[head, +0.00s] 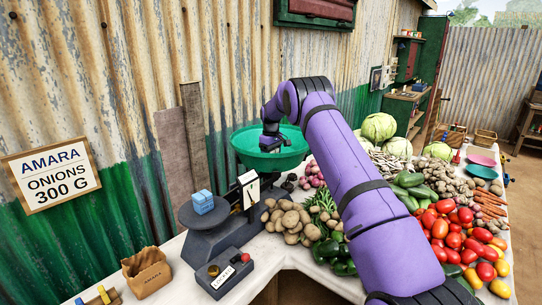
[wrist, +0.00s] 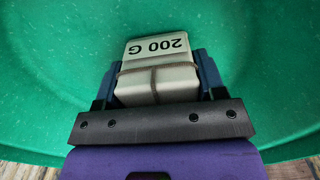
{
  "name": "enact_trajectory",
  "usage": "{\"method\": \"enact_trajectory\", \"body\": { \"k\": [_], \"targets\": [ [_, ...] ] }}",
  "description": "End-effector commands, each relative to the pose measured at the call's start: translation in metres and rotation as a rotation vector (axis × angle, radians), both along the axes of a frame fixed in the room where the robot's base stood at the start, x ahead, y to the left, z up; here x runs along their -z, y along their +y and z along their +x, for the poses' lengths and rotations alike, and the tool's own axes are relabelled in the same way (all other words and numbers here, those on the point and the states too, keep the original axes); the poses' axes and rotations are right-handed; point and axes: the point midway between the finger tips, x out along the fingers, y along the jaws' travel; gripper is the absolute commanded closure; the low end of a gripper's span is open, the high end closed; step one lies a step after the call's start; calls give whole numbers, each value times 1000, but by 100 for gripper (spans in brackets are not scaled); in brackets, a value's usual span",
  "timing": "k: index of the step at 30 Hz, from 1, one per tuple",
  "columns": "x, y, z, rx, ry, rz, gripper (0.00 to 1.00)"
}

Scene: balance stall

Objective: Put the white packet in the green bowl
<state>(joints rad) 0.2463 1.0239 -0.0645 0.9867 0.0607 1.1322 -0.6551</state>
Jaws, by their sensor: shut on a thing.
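The white packet (wrist: 158,80), marked "200 G" and tied with a dark string, is between the two fingers of my gripper (wrist: 157,68) in the wrist view. The gripper is shut on it. The inside of the green bowl (wrist: 50,70) fills the view around and behind the packet. In the head view my gripper (head: 270,145) is at the green bowl (head: 245,150), pointing down within its rim. The packet cannot be made out there. I cannot tell whether it touches the bowl's bottom.
A scale with a white dial (head: 249,190) stands before the bowl, with a blue packet (head: 202,201) on its dark plate (head: 193,217). Potatoes (head: 290,220), tomatoes (head: 455,235) and cabbages (head: 379,127) crowd the right. A corrugated wall (head: 100,90) stands behind.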

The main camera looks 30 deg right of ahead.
Motion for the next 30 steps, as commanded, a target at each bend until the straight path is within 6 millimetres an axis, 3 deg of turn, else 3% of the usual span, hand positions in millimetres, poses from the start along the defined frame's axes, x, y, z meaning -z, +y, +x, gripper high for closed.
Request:
{"method": "enact_trajectory", "body": {
  "k": [1, 2, 5, 17, 30],
  "targets": [
    [1, 0, 0, 0, 0, 0, 65],
    [1, 0, 0, 0, 0, 0, 32],
    [1, 0, 0, 0, 0, 0, 11],
    [-8, 0, 0, 0, -1, 0, 11],
    [-88, -1, 0, 0, -2, 0, 11]
  ]
}}
